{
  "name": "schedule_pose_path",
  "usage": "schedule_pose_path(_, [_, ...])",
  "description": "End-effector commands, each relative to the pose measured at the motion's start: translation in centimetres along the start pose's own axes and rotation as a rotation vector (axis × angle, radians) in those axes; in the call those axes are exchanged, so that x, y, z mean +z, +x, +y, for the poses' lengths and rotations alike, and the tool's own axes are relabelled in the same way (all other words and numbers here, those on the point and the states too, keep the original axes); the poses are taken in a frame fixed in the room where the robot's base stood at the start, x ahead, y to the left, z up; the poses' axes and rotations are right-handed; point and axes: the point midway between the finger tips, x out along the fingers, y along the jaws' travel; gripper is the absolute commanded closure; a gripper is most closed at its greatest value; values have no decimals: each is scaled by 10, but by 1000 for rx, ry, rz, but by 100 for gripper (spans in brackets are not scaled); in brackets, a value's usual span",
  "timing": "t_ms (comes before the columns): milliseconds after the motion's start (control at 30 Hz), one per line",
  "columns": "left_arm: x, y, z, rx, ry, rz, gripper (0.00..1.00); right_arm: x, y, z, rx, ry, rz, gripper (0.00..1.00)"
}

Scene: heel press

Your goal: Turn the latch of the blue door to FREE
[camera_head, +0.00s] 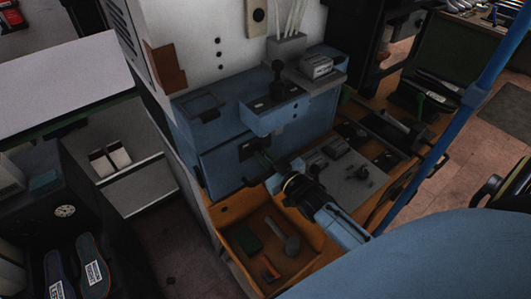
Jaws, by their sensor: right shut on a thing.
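The blue door (222,170) is the front of the blue cabinet, left of the picture's middle. Its latch has a dark plate (247,149) on the door's upper right part. My right gripper (266,161) reaches in from the lower right. Its fingers are shut on the latch at the door's face. The fingers cover most of the latch handle, so I cannot read its angle or any FREE mark. My left gripper is not in view.
An orange tray (224,214) with a hammer-like tool (291,243) and a green block (249,237) lies below the door. A black-knobbed lever (277,78) stands above it. A grey plate with small parts (345,177) lies right of my gripper. A blue post (452,132) rises at right.

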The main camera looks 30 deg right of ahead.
Motion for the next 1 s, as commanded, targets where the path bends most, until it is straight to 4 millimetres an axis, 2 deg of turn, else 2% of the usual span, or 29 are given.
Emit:
schedule_pose_path(533, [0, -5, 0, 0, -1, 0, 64, 1, 0, -2, 0, -474, 0, 100])
schedule_pose_path(1000, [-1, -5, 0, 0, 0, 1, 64, 1, 0, -3, 0, -653, 0, 100])
